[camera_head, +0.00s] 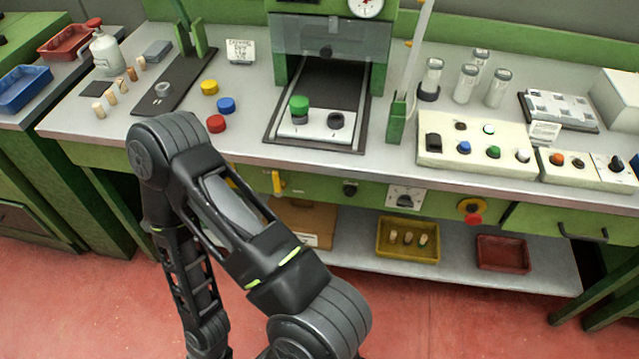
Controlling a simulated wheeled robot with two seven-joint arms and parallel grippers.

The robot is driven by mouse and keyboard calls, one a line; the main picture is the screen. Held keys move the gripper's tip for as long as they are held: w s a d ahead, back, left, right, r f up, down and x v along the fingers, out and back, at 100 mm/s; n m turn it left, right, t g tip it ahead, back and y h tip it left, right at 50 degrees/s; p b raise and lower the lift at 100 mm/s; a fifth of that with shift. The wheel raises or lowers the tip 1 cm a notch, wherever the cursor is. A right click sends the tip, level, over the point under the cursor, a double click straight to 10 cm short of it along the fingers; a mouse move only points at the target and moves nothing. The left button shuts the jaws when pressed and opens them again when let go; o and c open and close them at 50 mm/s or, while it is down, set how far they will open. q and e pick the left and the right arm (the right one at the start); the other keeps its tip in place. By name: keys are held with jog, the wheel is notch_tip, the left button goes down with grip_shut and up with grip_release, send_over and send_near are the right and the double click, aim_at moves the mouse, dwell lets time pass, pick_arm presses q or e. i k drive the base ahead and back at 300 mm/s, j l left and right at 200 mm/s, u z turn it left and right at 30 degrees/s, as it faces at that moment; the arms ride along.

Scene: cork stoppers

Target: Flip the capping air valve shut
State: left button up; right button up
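A yellow lever handle (277,183), which looks like the air valve, is on the green front panel under the bench top. Its handle appears to stand upright; its pipe and mounting are too small to make out. Another yellow piece (231,182) shows to its left, mostly hidden behind my arm. One dark arm of mine rises from the bottom middle, bends high at the left and runs down to the bottom edge. Neither of my grippers is in view.
The panel also has a dark knob (349,188), a rotary switch (404,197) and a red emergency button (472,212). Above is the capping press with a green cap (299,105) on its plate. A lower shelf holds a yellow tray (408,253) and a red tray (503,266).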

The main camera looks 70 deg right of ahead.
aim_at(278, 193)
jog(key=z, duration=1.9)
